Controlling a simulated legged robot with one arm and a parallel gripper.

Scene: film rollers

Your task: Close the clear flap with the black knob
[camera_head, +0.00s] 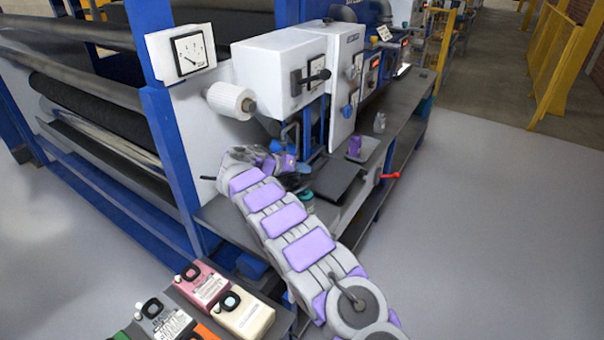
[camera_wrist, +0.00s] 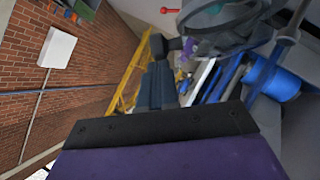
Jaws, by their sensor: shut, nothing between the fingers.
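My gripper (camera_wrist: 158,62) shows in the wrist view as dark fingers pressed together, with nothing held between them. A small black knob-like piece (camera_wrist: 179,44) is just right of the fingertips; I cannot tell whether they touch. It seems to join a rounded, see-through grey part (camera_wrist: 226,24), which looks like the clear flap. How far the flap stands open is not clear. In the head view my arm reaches to the machine's front, with my gripper (camera_head: 289,164) below the white cabinet; its fingertips and the flap are too small or hidden there to make out.
A white cabinet (camera_head: 275,70) with a black handle (camera_head: 318,76) hangs above my gripper. A white roll (camera_head: 231,101) sticks out left of it. A dark plate (camera_head: 335,178) and a red lever (camera_head: 390,176) are to the right. Bottles (camera_head: 240,312) stand at front left. The right floor is clear.

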